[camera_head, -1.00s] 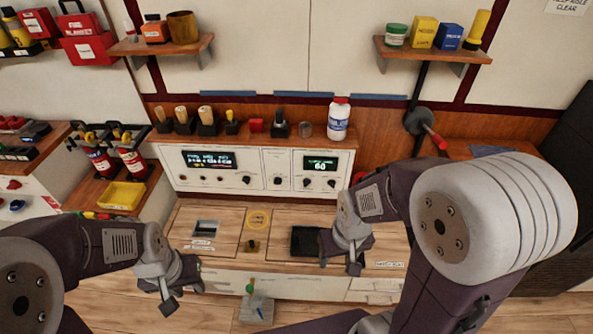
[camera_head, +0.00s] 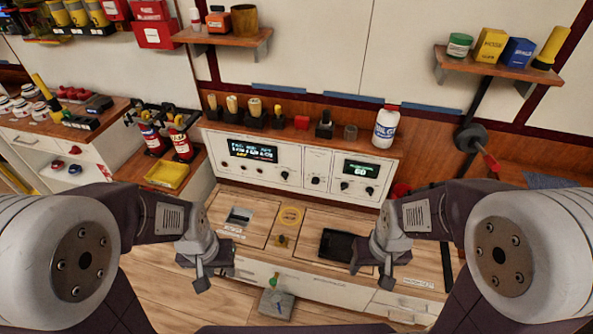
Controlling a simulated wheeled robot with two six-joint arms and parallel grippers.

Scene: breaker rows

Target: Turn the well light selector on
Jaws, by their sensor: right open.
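A white control panel (camera_head: 287,187) stands at the back of the wooden counter, with two lit displays and several small dark knobs. The middle section carries dark knobs (camera_head: 315,181) and the right section has more knobs (camera_head: 369,190) beneath its display (camera_head: 361,169). The labels are too small to read, so I cannot tell which knob is the well light selector. My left gripper (camera_head: 193,272) is open and empty, low in front of the counter's left part. My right gripper (camera_head: 370,271) is open and empty, beside the black tray on the counter. Both are well apart from the panel.
A white bottle (camera_head: 385,127) and several small tools stand on the panel's top ledge. A yellow bin (camera_head: 167,175) and red extinguishers (camera_head: 181,145) are at left. A wall lever (camera_head: 480,145) is at right.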

